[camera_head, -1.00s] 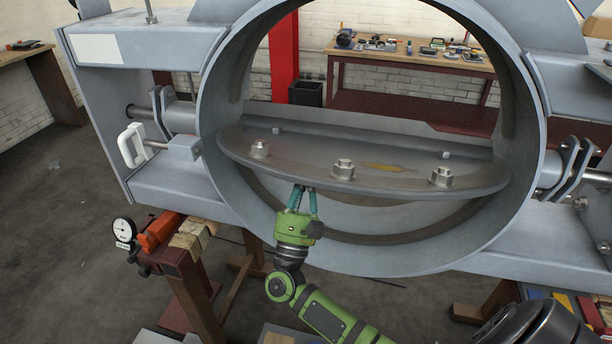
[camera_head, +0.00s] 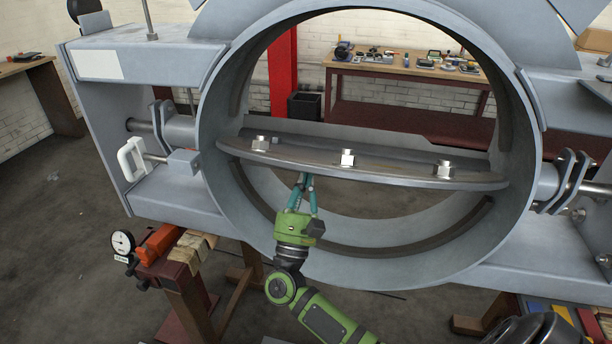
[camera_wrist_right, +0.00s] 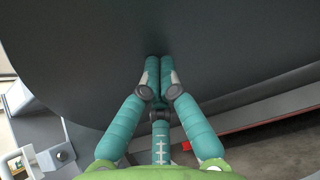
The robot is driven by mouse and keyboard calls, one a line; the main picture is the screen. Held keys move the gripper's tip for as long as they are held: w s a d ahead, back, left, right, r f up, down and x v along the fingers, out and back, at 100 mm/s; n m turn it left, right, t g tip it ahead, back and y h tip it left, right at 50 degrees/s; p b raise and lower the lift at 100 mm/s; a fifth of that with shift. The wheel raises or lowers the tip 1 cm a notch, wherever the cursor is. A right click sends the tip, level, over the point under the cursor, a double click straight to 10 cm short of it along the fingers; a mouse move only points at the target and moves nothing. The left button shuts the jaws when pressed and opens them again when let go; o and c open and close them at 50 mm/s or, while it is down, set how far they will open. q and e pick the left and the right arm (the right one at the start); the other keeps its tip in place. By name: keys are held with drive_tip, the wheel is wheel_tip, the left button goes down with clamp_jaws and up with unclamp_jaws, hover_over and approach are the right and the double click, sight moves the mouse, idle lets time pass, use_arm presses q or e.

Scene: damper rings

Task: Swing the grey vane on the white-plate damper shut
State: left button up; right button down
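The white-plate damper is a large grey ring (camera_head: 222,225) in a grey frame, with a white plate (camera_head: 100,64) at its upper left. Its grey vane (camera_head: 400,172) lies across the ring's middle, nearly edge-on to the head camera, with bolts along its top. The ring is open above and below the vane. My right gripper (camera_head: 305,178) is below the vane's near edge, left of centre, fingers pointing up. In the right wrist view the gripper's teal fingers (camera_wrist_right: 153,75) are together and empty, against or very close to the vane's dark face (camera_wrist_right: 215,45). My left gripper is out of view.
A white handle (camera_head: 132,156) sticks out on the frame's left side. A red-brown stand (camera_head: 172,275) below it carries a dial gauge (camera_head: 122,243) and an orange tool (camera_head: 163,240). A workbench (camera_head: 400,68) with tools stands behind the ring.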

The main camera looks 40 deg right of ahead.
sight(310, 156)
drive_tip(key=shift+w+d+r, duration=0.15)
drive_tip(key=shift+d+r, duration=0.05)
drive_tip(key=shift+r, duration=0.4)
drive_tip(key=shift+w+d+r, duration=0.2)
drive_tip(key=shift+r, duration=0.35)
drive_tip(key=shift+w+d+r, duration=0.15)
drive_tip(key=shift+d+r, duration=0.05)
drive_tip(key=shift+r, duration=0.4)
drive_tip(key=shift+w+d+r+p, duration=0.15)
drive_tip(key=shift+d+r+p, duration=0.15)
drive_tip(key=shift+r, duration=0.2)
drive_tip(key=shift+x, duration=1.05)
drive_tip(key=shift+r, duration=0.15)
drive_tip(key=shift+w+d+r, duration=0.1)
drive_tip(key=shift+d+r, duration=0.05)
drive_tip(key=shift+r, duration=0.15)
drive_tip(key=shift+x, duration=1.2)
